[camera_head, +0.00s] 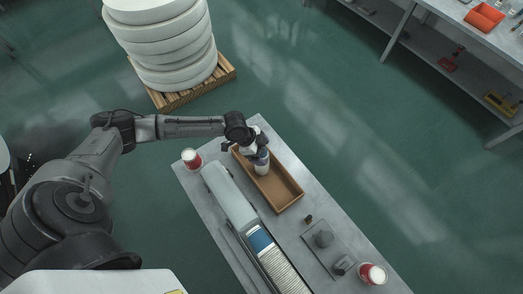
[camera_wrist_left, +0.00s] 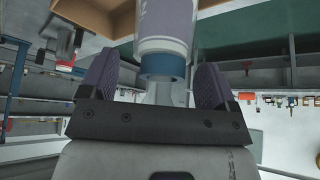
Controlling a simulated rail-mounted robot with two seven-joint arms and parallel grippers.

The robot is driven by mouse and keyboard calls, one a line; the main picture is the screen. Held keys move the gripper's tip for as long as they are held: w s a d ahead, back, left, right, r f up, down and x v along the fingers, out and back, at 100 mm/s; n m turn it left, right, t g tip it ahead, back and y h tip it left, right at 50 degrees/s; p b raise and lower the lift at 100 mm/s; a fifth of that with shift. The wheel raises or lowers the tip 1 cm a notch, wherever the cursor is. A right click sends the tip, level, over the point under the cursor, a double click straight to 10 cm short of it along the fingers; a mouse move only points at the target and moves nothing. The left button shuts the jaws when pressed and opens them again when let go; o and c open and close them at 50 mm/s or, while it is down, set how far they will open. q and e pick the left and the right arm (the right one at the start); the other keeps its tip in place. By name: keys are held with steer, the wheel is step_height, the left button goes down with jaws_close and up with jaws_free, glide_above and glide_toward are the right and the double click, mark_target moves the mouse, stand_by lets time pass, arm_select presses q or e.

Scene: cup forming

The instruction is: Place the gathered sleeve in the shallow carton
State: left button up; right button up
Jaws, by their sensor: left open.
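The shallow carton (camera_head: 284,192) is a brown open tray on the grey table in the head view. The sleeve (camera_head: 262,169), pale with a blue band, is at the carton's far part, partly hidden by my left gripper (camera_head: 256,155). In the left wrist view the sleeve (camera_wrist_left: 166,30) has a blue ring and a clear end. That end lies between the two spread fingers of my left gripper (camera_wrist_left: 160,85), with gaps on both sides. I cannot tell whether the sleeve rests on the carton's floor. My right gripper is not in view.
A long machine (camera_head: 230,195) with a row of stacked cups runs beside the carton. Red-and-white cups stand at the table's left (camera_head: 191,158) and near end (camera_head: 372,273). Small dark parts (camera_head: 323,238) lie right of the machine. The carton's near half is empty.

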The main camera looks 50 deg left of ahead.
arm_select(q)
steer(key=b+v, duration=0.2)
steer(key=v, duration=0.9)
steer(key=s+d+f, duration=0.3)
steer(key=s+d, duration=0.2)
steer(key=d, duration=0.3)
steer(key=s+d+f, duration=0.3)
steer(key=s+d, duration=0.2)
steer(key=d, duration=0.3)
steer(key=s+a+n+y, duration=0.2)
steer(key=s+n+y, duration=0.2)
steer(key=s+n, duration=0.4)
steer(key=shift+s+a+f+n+y, duration=0.15)
steer(key=shift+s+n+y, duration=0.15)
steer(key=shift+s, duration=0.65)
steer(key=shift+r+p, duration=1.1)
steer(key=shift+p, duration=0.05)
